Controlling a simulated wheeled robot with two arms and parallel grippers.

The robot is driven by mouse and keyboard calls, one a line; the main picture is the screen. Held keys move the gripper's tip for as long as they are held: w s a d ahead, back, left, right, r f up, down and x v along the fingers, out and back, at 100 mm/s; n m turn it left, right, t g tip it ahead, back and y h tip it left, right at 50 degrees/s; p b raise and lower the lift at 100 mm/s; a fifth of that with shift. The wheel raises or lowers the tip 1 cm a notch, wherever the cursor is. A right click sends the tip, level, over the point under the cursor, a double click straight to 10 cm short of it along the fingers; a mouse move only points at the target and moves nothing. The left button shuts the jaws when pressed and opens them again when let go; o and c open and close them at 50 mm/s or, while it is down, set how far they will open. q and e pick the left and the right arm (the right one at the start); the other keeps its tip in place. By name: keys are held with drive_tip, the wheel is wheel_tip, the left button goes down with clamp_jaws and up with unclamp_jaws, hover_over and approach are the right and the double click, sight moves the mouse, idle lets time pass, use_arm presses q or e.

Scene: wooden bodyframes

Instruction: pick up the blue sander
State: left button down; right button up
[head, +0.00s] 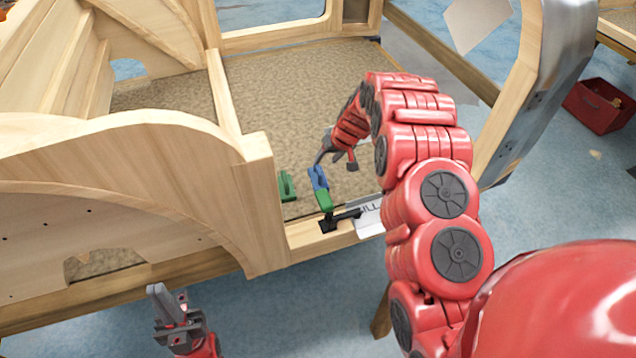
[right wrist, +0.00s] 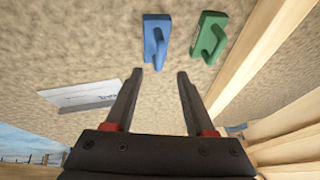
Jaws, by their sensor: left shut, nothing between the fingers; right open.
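The blue sander (head: 320,178) lies on the beige floor panel inside the wooden frame, near its front rail. In the right wrist view the blue sander (right wrist: 156,42) is just beyond the fingertips, roughly centred ahead of the gap. My right gripper (head: 336,162) is open and empty, reaching in from the right beside the blue sander. Its two spread fingers also show in the right wrist view (right wrist: 160,73), with nothing between them. My left gripper (head: 165,305) is shut and empty, low at the left outside the frame.
A green sander (head: 286,187) lies left of the blue one. Another green piece (head: 325,202) and a black clamp-like item (head: 338,220) sit at the front rail, beside a white paper (head: 370,216). A wooden post (head: 262,205) stands left; a red bin (head: 598,106) is far right.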

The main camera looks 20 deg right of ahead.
sight(319, 168)
drive_tip(key=b+x, duration=0.4)
drive_tip(key=shift+f, duration=0.35)
drive_tip(key=shift+w+f, duration=0.1)
drive_tip(key=shift+f, duration=0.05)
drive_tip(key=shift+w+f, duration=0.1)
drive_tip(key=shift+w, duration=0.15)
drive_tip(key=x, duration=0.2)
drive_tip(key=shift+w+a+f+p, duration=0.1)
drive_tip(key=shift+a+f+p, duration=0.05)
drive_tip(key=shift+f+p, duration=0.25)
drive_tip(key=shift+x, duration=0.95)
drive_tip(key=shift+r, duration=0.1)
clamp_jaws()
